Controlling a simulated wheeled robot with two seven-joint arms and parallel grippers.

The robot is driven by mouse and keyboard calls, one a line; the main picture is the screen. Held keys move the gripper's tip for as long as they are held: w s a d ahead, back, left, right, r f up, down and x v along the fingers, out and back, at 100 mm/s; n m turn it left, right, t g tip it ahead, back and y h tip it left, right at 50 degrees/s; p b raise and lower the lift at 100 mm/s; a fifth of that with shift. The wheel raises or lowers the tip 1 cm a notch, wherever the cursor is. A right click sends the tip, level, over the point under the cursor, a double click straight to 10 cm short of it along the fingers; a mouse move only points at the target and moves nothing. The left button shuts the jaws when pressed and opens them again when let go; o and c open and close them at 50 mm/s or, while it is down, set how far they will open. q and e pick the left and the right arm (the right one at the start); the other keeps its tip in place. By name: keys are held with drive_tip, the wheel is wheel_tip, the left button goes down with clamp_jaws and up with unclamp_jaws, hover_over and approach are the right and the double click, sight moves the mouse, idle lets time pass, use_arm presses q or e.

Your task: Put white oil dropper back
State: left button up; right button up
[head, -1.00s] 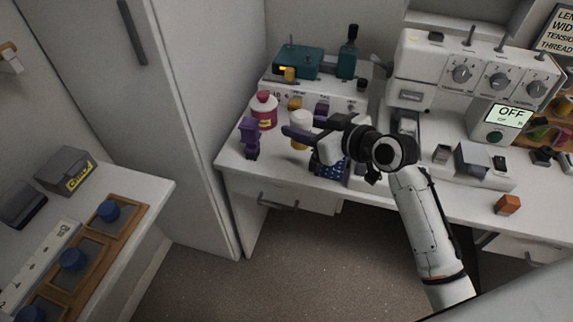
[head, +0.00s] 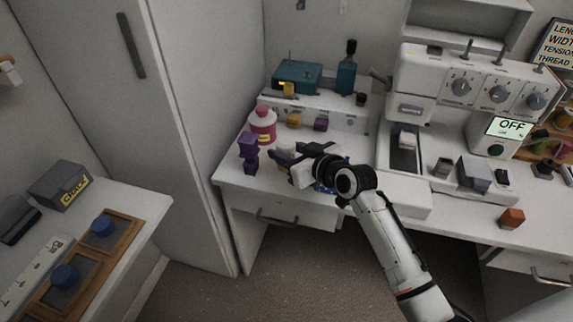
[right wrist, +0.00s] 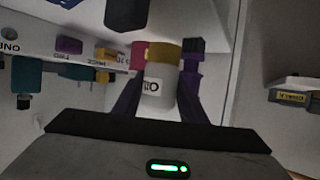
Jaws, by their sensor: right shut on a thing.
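The white oil dropper (right wrist: 158,88) is a white bottle with a dark "OIL" label and a yellow end. In the right wrist view it stands between the two purple fingers of my right gripper (right wrist: 157,103), which is shut on it. In the head view my right gripper (head: 284,155) is over the left part of the white desk, just right of a purple stacked piece. There the dropper is mostly hidden by the gripper, and I cannot tell whether it touches the desk. My left gripper is not in view.
A pink-and-white bottle (head: 262,126) and the purple stacked piece (head: 249,152) stand close on the left. A sewing machine (head: 450,85) stands to the right.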

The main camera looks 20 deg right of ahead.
drive_tip(key=shift+f, duration=2)
drive_tip(key=shift+f, duration=0.2)
drive_tip(key=o, duration=0.8)
drive_tip(key=shift+c, duration=0.2)
drive_tip(key=shift+f+b, duration=0.1)
drive_tip(key=shift+b, duration=0.25)
drive_tip(key=r+p+v, duration=0.1)
drive_tip(key=v, duration=0.9)
drive_tip(key=shift+d, duration=0.15)
